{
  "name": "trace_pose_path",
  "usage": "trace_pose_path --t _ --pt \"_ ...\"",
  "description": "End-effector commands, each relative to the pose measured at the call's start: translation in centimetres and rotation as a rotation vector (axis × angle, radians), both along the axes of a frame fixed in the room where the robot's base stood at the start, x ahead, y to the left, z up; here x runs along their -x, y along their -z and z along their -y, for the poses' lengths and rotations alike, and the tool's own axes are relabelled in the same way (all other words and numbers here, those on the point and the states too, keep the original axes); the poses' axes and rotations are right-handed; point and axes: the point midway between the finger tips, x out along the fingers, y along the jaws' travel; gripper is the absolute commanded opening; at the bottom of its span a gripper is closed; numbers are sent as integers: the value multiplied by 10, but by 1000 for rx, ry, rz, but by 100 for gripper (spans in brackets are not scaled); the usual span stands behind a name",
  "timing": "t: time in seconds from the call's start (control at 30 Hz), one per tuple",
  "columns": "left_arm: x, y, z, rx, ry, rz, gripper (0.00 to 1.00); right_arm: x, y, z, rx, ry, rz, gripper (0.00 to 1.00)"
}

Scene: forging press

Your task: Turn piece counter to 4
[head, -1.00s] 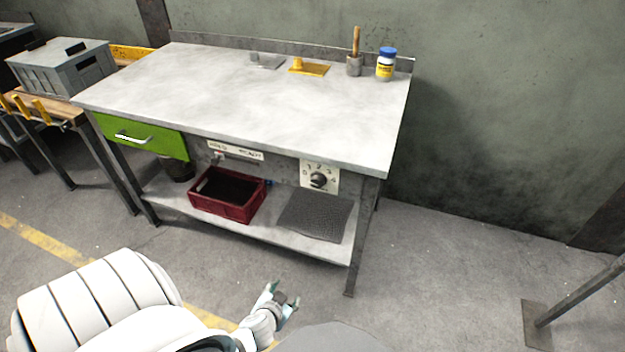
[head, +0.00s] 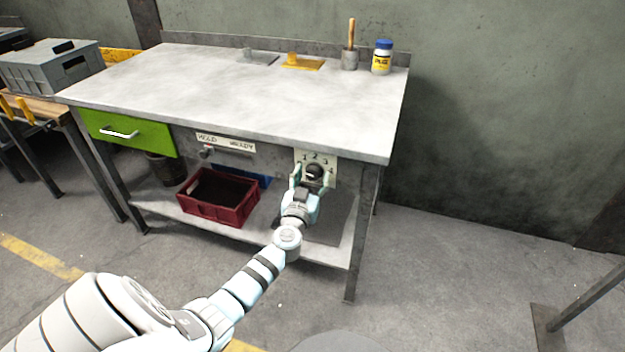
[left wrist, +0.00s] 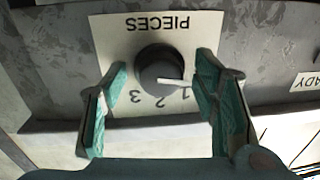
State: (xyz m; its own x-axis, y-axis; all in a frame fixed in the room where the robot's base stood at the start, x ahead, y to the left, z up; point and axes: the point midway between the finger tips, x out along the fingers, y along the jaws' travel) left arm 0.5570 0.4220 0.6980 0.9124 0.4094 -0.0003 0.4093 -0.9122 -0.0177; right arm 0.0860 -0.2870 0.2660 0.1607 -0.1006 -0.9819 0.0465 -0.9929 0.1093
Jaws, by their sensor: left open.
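The piece counter is a dark round knob (head: 314,170) on a pale numbered plate (head: 301,155) under the bench's front edge. In the left wrist view the knob (left wrist: 155,62) appears upside down below the word PIECES. Its white pointer line points right, close to the 1; 2 and 3 also show, and the part beyond 1 is hidden by a finger. My left gripper (left wrist: 160,78) is open, with one finger on each side of the knob; contact is not clear. In the head view my left gripper (head: 311,181) reaches the knob from below. My right gripper is out of view.
A label strip with a small switch (head: 204,153) and a green drawer (head: 127,132) are left of the knob. A red crate (head: 217,213) stands on the lower shelf. The bench top (head: 240,95) is mostly clear. A bench leg (head: 359,235) is close at right.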

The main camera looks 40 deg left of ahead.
Motion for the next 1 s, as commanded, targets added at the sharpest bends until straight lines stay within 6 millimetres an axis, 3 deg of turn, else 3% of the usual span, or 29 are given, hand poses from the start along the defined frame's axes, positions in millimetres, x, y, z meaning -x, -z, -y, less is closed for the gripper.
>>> trace_pose_path --t 0.23,0.5,1.0 --pt "-1 0 0 -1 1 0 54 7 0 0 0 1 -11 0" --pt "-1 0 -1 -1 -1 0 11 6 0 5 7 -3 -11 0" --pt "0 2 -2 -106 -4 -37 11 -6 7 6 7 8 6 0"
